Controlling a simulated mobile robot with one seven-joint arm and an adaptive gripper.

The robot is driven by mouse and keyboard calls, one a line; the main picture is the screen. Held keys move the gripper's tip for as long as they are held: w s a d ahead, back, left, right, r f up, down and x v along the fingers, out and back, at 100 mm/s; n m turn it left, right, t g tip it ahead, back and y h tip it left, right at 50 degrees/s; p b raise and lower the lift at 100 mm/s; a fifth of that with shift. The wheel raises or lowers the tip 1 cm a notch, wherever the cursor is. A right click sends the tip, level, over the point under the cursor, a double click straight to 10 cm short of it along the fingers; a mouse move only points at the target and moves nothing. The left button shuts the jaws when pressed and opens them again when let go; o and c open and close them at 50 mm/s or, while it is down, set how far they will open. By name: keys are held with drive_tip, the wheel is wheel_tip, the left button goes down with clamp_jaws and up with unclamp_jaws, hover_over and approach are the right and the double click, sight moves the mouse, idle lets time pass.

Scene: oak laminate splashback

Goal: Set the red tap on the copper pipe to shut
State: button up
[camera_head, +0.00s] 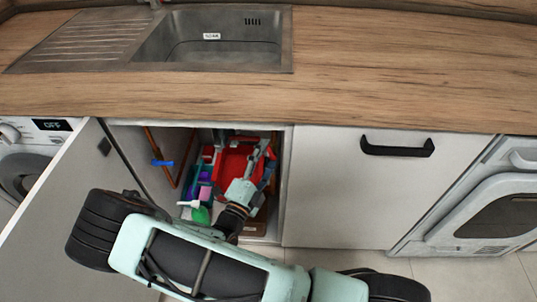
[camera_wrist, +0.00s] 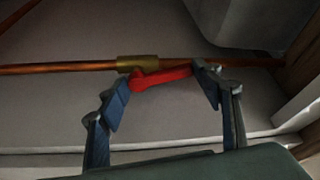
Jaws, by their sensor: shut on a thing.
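The red tap (camera_wrist: 162,76) is a lever on a brass valve body (camera_wrist: 138,63) in the wrist view. The valve sits on a copper pipe (camera_wrist: 60,68) that runs across the picture. The lever lies nearly along the pipe, at a small angle to it. My gripper (camera_wrist: 163,82) has one finger at each end of the lever and is shut on it. In the head view my gripper (camera_head: 262,152) reaches into the open cupboard under the sink. I cannot make out the red tap there.
A blue tap (camera_head: 162,163) is on another copper pipe at the cupboard's left wall. A red container (camera_head: 232,160) and a green bottle (camera_head: 201,215) stand crowded inside. The open door (camera_head: 62,205) is on the left, and a closed front (camera_head: 375,190) on the right.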

drive_tip(key=n, duration=0.2)
drive_tip(key=n+t, duration=0.1)
drive_tip(key=n, duration=0.1)
drive_tip(key=a+f+n+t+y, duration=0.1)
drive_tip(key=n, duration=0.1)
drive_tip(key=shift+n+b, duration=0.3)
drive_tip(key=shift+b, duration=0.05)
drive_tip(key=shift+n+t+y, duration=0.3)
drive_tip(key=o, duration=1.7)
drive_tip(key=shift+f, duration=0.1)
